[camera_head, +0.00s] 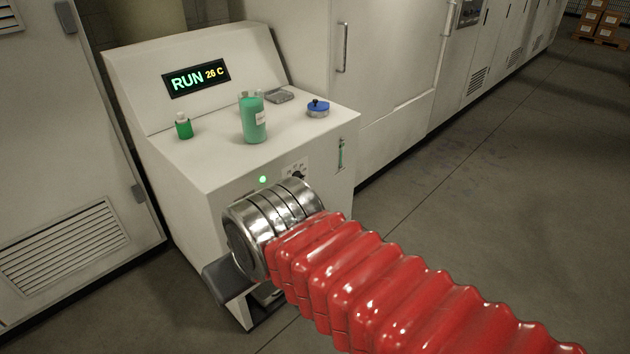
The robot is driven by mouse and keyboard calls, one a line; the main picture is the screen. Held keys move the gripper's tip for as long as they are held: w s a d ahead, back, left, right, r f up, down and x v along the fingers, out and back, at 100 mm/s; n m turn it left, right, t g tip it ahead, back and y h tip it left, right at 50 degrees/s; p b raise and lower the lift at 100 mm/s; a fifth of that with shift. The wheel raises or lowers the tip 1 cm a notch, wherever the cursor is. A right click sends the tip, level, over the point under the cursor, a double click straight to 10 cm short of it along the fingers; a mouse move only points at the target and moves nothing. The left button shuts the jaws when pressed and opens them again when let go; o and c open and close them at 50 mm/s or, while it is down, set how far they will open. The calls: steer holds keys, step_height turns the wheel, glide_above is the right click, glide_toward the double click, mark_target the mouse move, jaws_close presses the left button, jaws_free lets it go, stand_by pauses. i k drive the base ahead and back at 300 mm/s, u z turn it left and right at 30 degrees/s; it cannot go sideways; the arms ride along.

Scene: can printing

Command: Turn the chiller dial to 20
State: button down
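The chiller (185,65) is a white cabinet with a sloped display (196,79) reading RUN 26 C. The chiller dial (296,172) is a dark knob on a light scale plate on its front face. It shows just above my metal wrist, which partly covers it, so its setting cannot be read. A green light (263,180) glows left of the dial. My arm, in a red ribbed sleeve, reaches in from the lower right. My gripper's fingers cannot be made out at the wrist's end, and I see no contact with the dial.
On the chiller's top stand a green bottle (253,118), a small green vial (183,127), a blue-topped cap (318,108) and a grey flat item (279,96). Floor at right is clear.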

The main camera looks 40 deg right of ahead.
mark_target(297, 175)
steer(key=z, duration=1.05)
steer(key=k, duration=1.3)
steer(key=u, duration=0.25)
steer(key=i, duration=0.65)
steer(key=u, duration=0.5)
steer(key=i, duration=1.45)
steer(key=z, duration=0.15)
